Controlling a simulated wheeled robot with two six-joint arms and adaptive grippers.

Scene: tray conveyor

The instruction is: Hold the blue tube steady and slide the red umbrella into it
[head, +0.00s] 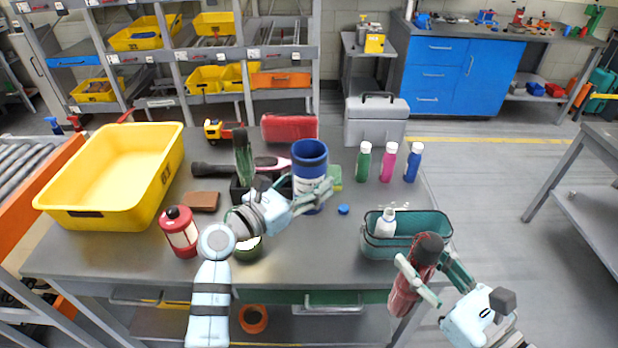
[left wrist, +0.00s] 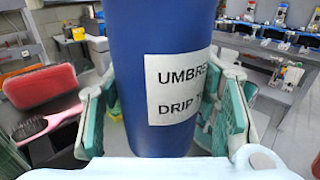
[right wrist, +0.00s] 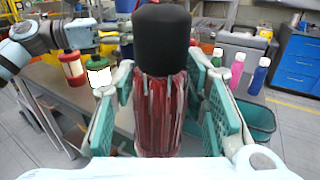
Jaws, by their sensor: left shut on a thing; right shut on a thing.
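The blue tube (head: 310,160) stands upright on the table and shows its open top in the head view. Its label, partly hidden, reads "UMBRE… DRIP" in the left wrist view (left wrist: 160,80). My left gripper (head: 312,196) is shut around the tube's sides, with a finger on each side. The red umbrella (head: 408,285) is folded, with a black end on top. My right gripper (head: 424,276) is shut on it, off the table's front right corner. The umbrella looks roughly upright in the right wrist view (right wrist: 160,105), black end up. The tube and umbrella are well apart.
A teal bin (head: 438,228) with a white bottle inside stands near the umbrella. Green, pink and blue bottles (head: 388,163) stand behind it. A blue cap (head: 343,209) lies by the tube. A red lantern (head: 180,232) and yellow tub (head: 115,175) are left.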

